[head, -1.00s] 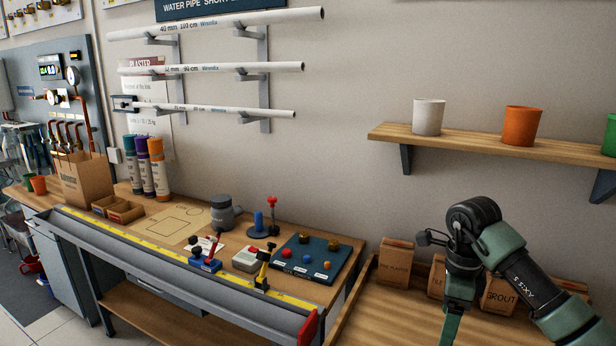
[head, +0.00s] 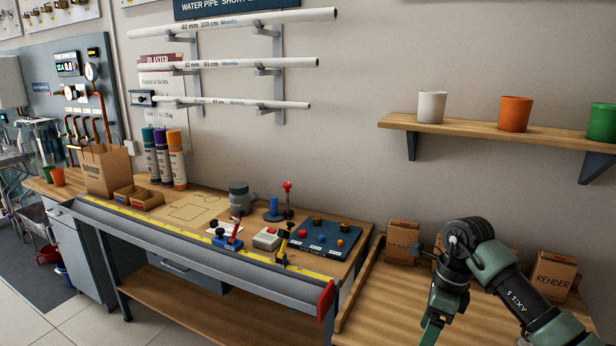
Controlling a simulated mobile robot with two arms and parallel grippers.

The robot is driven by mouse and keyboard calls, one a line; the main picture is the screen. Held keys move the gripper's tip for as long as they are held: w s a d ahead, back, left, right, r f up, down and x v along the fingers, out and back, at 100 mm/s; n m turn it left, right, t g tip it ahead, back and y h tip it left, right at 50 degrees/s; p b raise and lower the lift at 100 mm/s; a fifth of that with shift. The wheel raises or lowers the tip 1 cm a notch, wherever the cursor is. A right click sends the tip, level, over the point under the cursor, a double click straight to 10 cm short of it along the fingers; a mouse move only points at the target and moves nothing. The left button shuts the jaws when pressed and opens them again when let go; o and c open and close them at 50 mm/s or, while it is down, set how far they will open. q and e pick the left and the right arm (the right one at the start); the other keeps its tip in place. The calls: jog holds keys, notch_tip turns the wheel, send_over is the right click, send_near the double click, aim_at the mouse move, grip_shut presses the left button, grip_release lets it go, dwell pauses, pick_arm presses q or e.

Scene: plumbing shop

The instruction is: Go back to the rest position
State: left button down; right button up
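One of my arms comes in from the lower right in the head view, green and black, bent over the wooden bench at the right. It reaches down at the wrist, and its gripper (head: 432,331) is cut by the bottom edge, so its fingertips do not show clearly. My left arm and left gripper are not in the picture.
A workbench (head: 275,283) with a yellow ruler edge holds small tools and a dark blue board (head: 322,243). Cardboard boxes stand behind my arm, one marked RENDER (head: 553,277). A wall shelf (head: 470,134) bears white, orange and green cups. Floor (head: 75,325) shows at lower left.

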jog(key=a+f+m+t+y, duration=0.2)
jog(key=a+f+m+y, duration=0.75)
jog(key=a, duration=0.65)
jog(key=d+f+m+t, duration=0.4)
jog(key=f+m+t, duration=0.6)
jog(key=f+m, duration=0.6)
jog(key=s+d+f+m+g+h, duration=0.1)
jog(key=s+d+f+m+h, duration=0.25)
jog(key=s+f, duration=0.35)
jog(key=s+d+f+m+g+h, duration=0.1)
jog(key=s+d+f+m+h, duration=0.2)
jog(key=s+f+m, duration=0.35)
jog(key=s+d+f+m+g+h, duration=0.1)
jog(key=s+d+f+m+h, duration=0.3)
jog(key=f, duration=0.6)
jog(key=s+f+m+g, duration=0.2)
jog(key=s+f, duration=0.1)
jog(key=s, duration=0.7)
jog(key=s+f+m+g, duration=0.2)
jog(key=s+f+g, duration=0.1)
jog(key=s, duration=0.8)
jog(key=s+f+m+g+h, duration=0.1)
jog(key=s+f, duration=0.3)
jog(key=s, duration=0.7)
jog(key=shift+s+d+m+g, duration=0.2)
jog(key=shift+d+m+g, duration=0.15)
jog(key=shift+m+g, duration=0.5)
